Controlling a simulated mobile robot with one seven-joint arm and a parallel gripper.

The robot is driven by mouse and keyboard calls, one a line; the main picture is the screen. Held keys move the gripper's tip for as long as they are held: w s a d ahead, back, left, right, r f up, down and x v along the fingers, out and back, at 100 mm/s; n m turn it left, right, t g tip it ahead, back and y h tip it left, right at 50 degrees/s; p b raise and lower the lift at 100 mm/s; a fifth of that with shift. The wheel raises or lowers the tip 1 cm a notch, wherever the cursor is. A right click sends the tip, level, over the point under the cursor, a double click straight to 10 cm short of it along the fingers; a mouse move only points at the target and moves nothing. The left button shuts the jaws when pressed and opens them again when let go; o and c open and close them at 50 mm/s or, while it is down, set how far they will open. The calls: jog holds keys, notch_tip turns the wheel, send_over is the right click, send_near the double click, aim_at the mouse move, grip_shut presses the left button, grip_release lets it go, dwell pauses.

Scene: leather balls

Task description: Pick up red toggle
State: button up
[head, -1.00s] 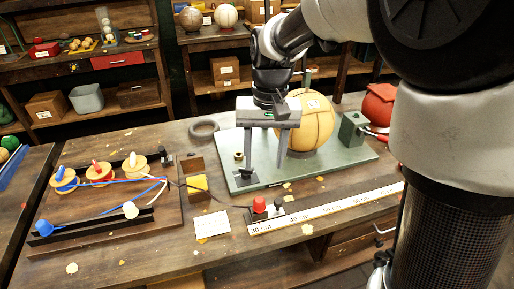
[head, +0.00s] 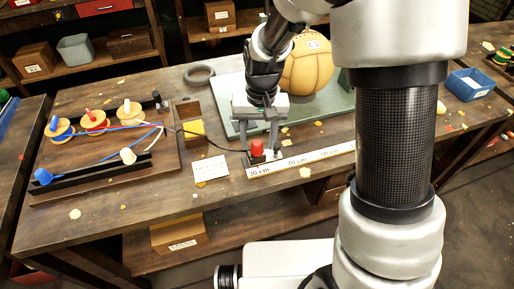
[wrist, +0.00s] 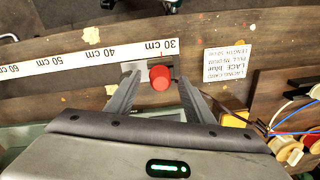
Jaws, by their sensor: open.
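The red toggle (head: 257,147) stands upright on a small dark base at the left end of the ruler on the workbench. In the wrist view the red toggle (wrist: 160,78) shows from above, between and just beyond the fingertips. My gripper (head: 259,146) is open and empty, pointing down at the toggle from behind it. In the wrist view my gripper (wrist: 160,75) has one finger on each side of the toggle, with gaps left and right. The head view does not show clearly how high the fingertips are.
A white ruler strip (head: 315,157) runs right of the toggle. A paper card (head: 210,169) and a yellow block (head: 194,128) lie to the left. A stitched ball (head: 308,65) stands behind on a green plate (head: 341,102). A board with spools (head: 105,165) is far left.

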jog(key=shift+f, duration=0.3)
jog(key=c, duration=1.1)
jog(key=shift+o, duration=0.2)
jog(key=shift+r, duration=0.15)
